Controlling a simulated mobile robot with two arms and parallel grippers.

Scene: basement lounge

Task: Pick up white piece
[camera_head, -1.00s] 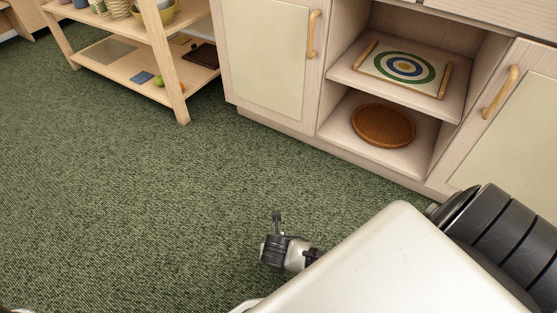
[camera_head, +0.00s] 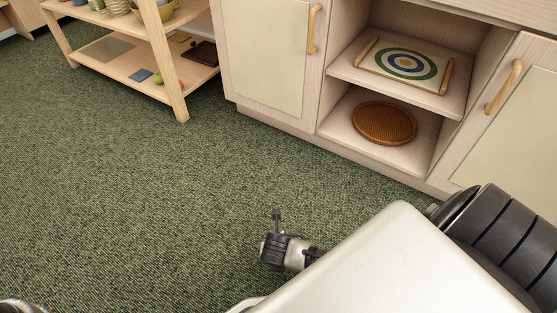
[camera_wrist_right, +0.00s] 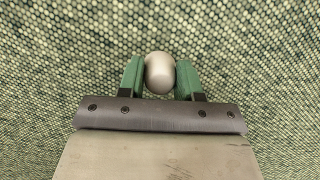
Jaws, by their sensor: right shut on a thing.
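In the right wrist view, a smooth, rounded, pale grey-white piece (camera_wrist_right: 159,73) sits between the two green fingers of my right gripper (camera_wrist_right: 160,78). The fingers are shut on it, one on each side. Green carpet lies behind it; how high it is held I cannot tell. In the head view, part of my right arm shows low in the middle, but the piece cannot be made out there. My left gripper is not in view.
A wooden cabinet with an open middle bay holds a target-patterned tray (camera_head: 408,64) above a round woven tray (camera_head: 384,123). A wooden shelf rack (camera_head: 129,76) with bowls and small items stands at the upper left. The green carpet (camera_head: 130,200) between is clear.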

